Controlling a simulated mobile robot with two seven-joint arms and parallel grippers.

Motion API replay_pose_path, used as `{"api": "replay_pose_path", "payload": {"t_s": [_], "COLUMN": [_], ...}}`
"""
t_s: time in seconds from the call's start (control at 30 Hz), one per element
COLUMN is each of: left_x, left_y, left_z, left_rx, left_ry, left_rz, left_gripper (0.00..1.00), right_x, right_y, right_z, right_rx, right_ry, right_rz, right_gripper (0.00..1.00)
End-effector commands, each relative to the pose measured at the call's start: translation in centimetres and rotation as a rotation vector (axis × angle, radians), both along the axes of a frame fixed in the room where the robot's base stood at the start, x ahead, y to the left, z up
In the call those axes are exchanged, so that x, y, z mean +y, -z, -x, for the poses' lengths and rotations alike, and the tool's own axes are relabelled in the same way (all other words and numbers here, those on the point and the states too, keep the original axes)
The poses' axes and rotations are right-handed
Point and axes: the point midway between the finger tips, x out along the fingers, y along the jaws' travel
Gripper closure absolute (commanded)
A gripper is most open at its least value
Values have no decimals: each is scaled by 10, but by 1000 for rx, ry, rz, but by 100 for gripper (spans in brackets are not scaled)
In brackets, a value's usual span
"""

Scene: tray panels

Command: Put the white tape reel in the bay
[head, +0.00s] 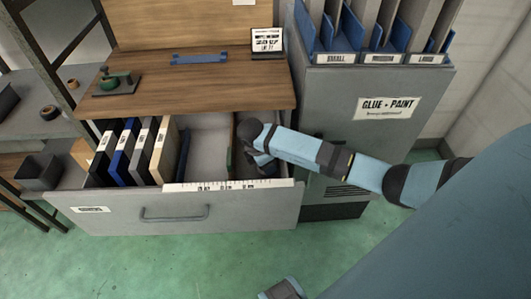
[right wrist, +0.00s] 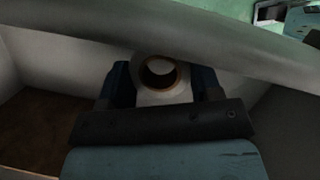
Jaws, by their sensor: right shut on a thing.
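The white tape reel (right wrist: 150,97) shows in the right wrist view, a white body with a brown core ring around a dark hole. My right gripper (right wrist: 163,76) is shut on it, one dark blue finger on each side. In the head view my right gripper (head: 262,161) is down inside the right part of the open drawer (head: 225,212); the reel is hidden there. The drawer is split into bays by thin dividers. I cannot tell which bay is the task's, or whether the reel touches the floor.
Several upright binders (head: 140,150) fill the drawer's left part; a middle bay (head: 208,150) looks mostly empty. A wooden worktop (head: 200,85) overhangs the drawer's back. A grey cabinet (head: 345,100) stands to the right. In the right wrist view a grey wall edge (right wrist: 220,35) crosses close above the reel.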

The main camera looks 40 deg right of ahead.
Motion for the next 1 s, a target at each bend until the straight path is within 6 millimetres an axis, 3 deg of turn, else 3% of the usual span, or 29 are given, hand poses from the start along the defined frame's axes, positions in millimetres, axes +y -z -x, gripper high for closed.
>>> {"api": "replay_pose_path", "payload": {"t_s": [0.1,0.47,0.5,0.6,0.87,1.0], "left_x": [-1,-2,-2,-2,-2,-2], "left_y": [2,2,1,1,0,-2], "left_z": [0,0,0,0,0,0], "left_rx": [-2,-3,-4,-5,-4,-4], "left_ry": [0,-1,-1,-1,-1,-1], "left_rz": [1,3,3,2,3,4], "left_gripper": [57,57,57,57,57,57], "right_x": [0,0,0,0,0,3], "right_y": [19,24,23,23,21,10], "right_z": [1,0,0,0,0,-1], "right_rx": [2,0,0,0,0,-2], "right_ry": [1,0,0,0,0,-1], "right_rz": [-1,-1,-1,-1,-1,-2], "right_gripper": [65,65,35,16,16,16]}}
